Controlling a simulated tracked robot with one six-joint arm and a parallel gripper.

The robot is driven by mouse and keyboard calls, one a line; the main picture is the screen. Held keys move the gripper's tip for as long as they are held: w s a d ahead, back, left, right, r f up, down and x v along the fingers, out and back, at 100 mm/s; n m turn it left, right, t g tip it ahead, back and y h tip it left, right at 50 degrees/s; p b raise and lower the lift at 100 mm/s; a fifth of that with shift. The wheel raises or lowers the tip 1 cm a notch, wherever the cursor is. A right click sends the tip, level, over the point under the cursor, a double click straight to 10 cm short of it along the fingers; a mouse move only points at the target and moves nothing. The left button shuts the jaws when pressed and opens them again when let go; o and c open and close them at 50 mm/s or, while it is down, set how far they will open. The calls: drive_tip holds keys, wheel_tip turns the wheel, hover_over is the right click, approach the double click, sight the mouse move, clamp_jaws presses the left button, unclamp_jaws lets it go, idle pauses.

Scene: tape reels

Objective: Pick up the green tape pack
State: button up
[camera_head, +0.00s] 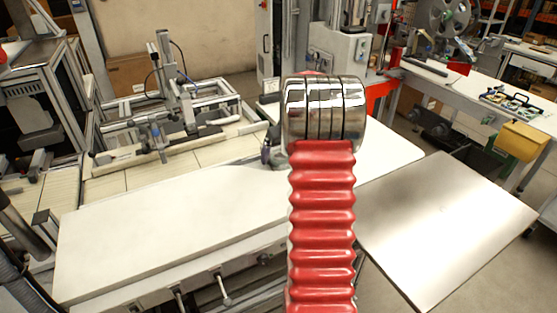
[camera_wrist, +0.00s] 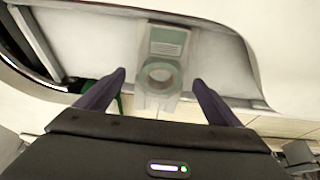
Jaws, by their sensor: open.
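The green tape pack (camera_wrist: 165,42) shows in the wrist view as a clear, flat pack with a green label and a pale green tape ring. It lies against a pale surface, and its lower end shows past that surface's edge; I cannot tell whether it overhangs. My gripper (camera_wrist: 159,77) is open, with its two dark fingers apart on the left and right of the pack's lower part in the picture. No contact is visible and the depth between them is unclear. In the head view my red arm hides the gripper and the pack is not seen.
In the head view a long white table (camera_head: 160,225) runs to the left of my arm. A bare metal plate (camera_head: 450,225) is at the right. A yellow bin (camera_head: 522,140) hangs at the right bench. In the wrist view a dark green item (camera_wrist: 120,103) shows behind the left finger.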

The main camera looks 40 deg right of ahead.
drive_tip(key=shift+w+d+f, duration=0.1)
drive_tip(key=shift+w+f, duration=0.1)
drive_tip(key=shift+f, duration=0.35)
drive_tip(key=c, duration=1.3)
drive_tip(key=shift+r, duration=0.15)
wheel_tip(320, 180, up, 10)
drive_tip(key=shift+f, duration=0.1)
idle(0.4)
